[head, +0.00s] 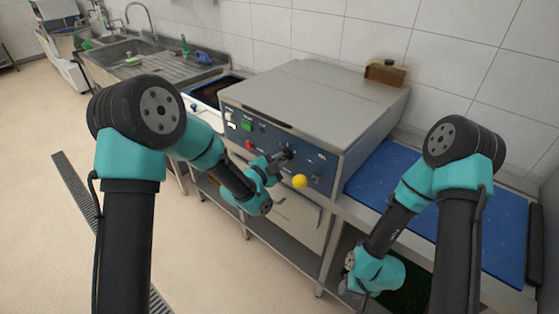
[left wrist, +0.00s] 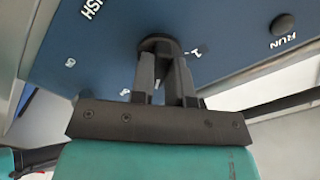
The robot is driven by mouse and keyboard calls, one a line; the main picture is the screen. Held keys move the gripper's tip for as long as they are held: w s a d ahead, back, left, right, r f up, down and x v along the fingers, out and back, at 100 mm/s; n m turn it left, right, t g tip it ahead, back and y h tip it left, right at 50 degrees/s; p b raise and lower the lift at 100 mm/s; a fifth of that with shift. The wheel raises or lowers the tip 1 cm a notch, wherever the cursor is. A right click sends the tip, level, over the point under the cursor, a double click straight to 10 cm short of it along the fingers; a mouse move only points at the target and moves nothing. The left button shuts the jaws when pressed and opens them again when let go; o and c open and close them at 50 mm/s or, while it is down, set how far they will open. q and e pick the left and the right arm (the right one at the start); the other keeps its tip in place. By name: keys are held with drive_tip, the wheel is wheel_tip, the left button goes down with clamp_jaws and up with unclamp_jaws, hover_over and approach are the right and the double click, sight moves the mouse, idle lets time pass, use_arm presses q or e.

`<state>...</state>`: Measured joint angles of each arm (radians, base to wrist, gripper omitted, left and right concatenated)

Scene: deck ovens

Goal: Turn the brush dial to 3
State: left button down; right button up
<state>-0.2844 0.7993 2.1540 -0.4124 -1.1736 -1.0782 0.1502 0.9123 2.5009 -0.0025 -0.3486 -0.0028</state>
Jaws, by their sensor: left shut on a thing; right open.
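The brush dial (left wrist: 158,43) is a dark round knob on the blue front panel of the steel machine. My left gripper (left wrist: 163,68) is shut on the dial, one finger on each side, in the left wrist view. In the head view my left gripper (head: 284,156) is at the panel, and its jaws largely cover the dial. Part of the word BRUSH and a 1 show beside the dial; the other marks are too small or tilted to read surely. The dial's pointer is not clear. My right gripper (head: 350,289) is low at the right, open, partly hidden by its arm.
A yellow knob (head: 300,181) sticks out of the panel close to my left gripper. Green (head: 247,125) and red (head: 249,145) buttons are to the left. A RUN knob (left wrist: 283,24) is near the dial. A blue mat (head: 440,205) covers the counter at right.

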idle(0.3)
use_arm(q)
drive_tip(key=c, duration=1.1)
unclamp_jaws()
